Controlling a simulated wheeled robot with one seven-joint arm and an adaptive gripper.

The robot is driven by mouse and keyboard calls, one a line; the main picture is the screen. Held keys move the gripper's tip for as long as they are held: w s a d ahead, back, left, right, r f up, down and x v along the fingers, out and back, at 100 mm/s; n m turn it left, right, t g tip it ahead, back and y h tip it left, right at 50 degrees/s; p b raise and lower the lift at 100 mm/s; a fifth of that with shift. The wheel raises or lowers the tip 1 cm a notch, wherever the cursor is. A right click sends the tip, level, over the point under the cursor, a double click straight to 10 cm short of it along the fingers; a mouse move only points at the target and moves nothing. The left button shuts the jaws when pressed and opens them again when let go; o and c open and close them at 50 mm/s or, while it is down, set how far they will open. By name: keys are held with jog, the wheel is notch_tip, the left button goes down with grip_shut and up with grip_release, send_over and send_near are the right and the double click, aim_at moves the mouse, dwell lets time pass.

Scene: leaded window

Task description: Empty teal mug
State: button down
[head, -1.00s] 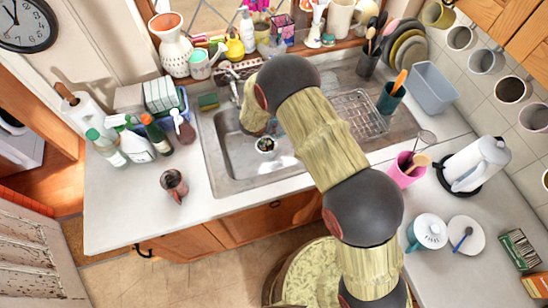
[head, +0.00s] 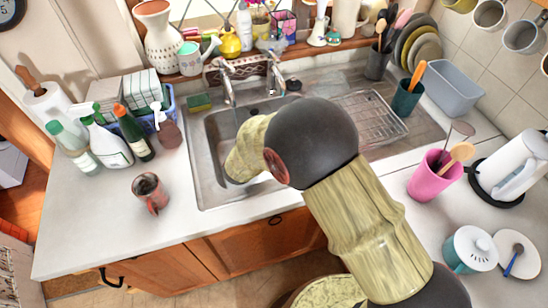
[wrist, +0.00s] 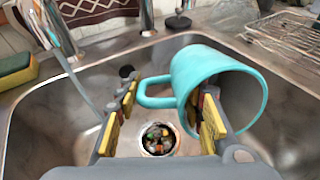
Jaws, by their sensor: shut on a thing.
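The teal mug (wrist: 183,75) is in the wrist view, held above the sink basin. It is tipped on its side, with its mouth facing right and toward the camera and its handle to the left. My gripper (wrist: 168,92) is shut on the mug, one finger by the handle and the other overlapping the mug's mouth. I cannot tell exactly where the pads touch. Something dark and reddish shows in the mouth, partly behind the finger. The drain (wrist: 158,140) below holds small colourful bits. In the head view my arm hides the gripper and mug.
The sink (head: 212,160) has a faucet (head: 228,85) behind it and a wire rack (head: 372,115) to the right. A red mug (head: 150,192) and several bottles stand on the left counter. A pink cup (head: 432,180) and white kettle (head: 515,165) stand right. The left counter's front is clear.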

jog(key=shift+s+a+r+t+b, duration=0.1)
jog(key=shift+s+r+t+b, duration=0.15)
jog(key=shift+t+b, duration=0.4)
jog(key=shift+s+b, duration=0.3)
jog(key=shift+b, duration=0.4)
jog(key=b, duration=0.1)
jog(key=r+t+b, duration=0.1)
jog(key=shift+s+a+t+h+b, duration=0.1)
jog(key=shift+s+t+h+b, duration=0.15)
jog(key=shift+s+h+b, duration=0.1)
jog(key=shift+s+r+t+b, duration=0.15)
jog(key=shift+t+b, duration=0.25)
jog(key=shift+b, duration=0.45)
